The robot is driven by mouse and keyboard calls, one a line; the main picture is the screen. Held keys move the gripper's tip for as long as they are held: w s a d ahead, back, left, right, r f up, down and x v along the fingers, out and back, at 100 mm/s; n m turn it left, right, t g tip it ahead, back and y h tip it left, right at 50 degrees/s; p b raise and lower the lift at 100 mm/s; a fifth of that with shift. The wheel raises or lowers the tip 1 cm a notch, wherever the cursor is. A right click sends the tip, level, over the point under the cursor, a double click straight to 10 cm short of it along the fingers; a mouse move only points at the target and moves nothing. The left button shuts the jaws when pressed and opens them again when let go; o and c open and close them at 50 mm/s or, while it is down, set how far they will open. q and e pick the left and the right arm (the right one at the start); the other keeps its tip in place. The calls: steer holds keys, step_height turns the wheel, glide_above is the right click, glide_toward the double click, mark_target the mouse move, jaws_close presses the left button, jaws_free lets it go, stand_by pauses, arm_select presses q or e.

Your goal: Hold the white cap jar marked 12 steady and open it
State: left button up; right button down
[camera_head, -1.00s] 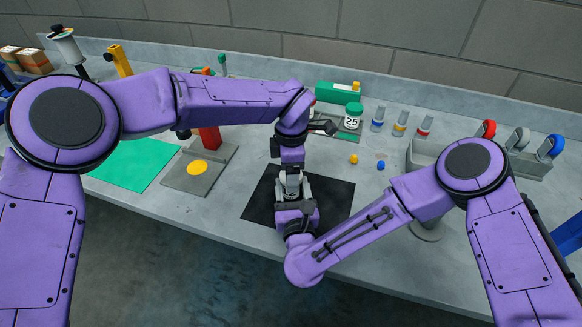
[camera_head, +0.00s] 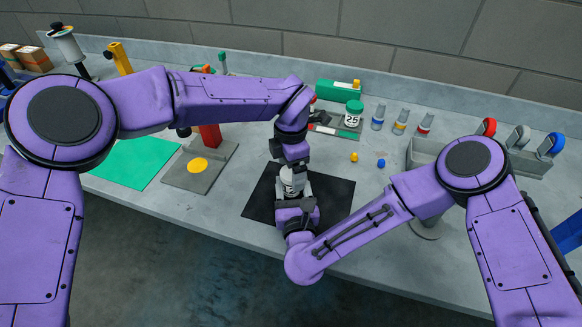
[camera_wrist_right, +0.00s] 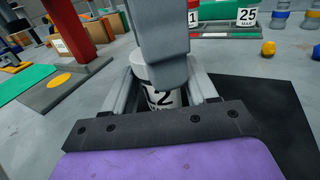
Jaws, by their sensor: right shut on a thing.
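The white cap jar marked 12 (camera_head: 289,183) stands upright on the black mat (camera_head: 338,192). In the right wrist view, part of its label and white cap (camera_wrist_right: 142,73) show. My right gripper (camera_head: 293,196) is shut on the jar's body, one finger on each side. My left gripper (camera_head: 291,167) points down from above at the cap. In the right wrist view, a broad grey part of my left gripper (camera_wrist_right: 163,55) covers much of the cap and label. Its fingertips are largely hidden, so its opening cannot be told.
A green-capped jar marked 25 (camera_head: 352,115) stands behind on a tray, by a green box (camera_head: 338,92). Several small bottles (camera_head: 400,123) stand behind. A press base (camera_head: 220,172) and green mat (camera_head: 128,166) are left.

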arm_select(q)
steer(key=shift+r, duration=2.3)
steer(key=shift+c, duration=0.4)
arm_select(e)
steer(key=shift+f, duration=0.15)
arm_select(q)
step_height(320, 180, up, 3)
steer(key=m, duration=0.3)
steer(key=shift+s+f, duration=0.1)
steer(key=shift+f+m, duration=0.1)
steer(key=shift+m, duration=0.2)
step_height(320, 180, down, 7)
steer(key=shift+f, duration=0.2)
steer(key=c, duration=1.1)
steer(key=shift+n, duration=1.8)
arm_select(e)
steer(key=shift+d, duration=0.1)
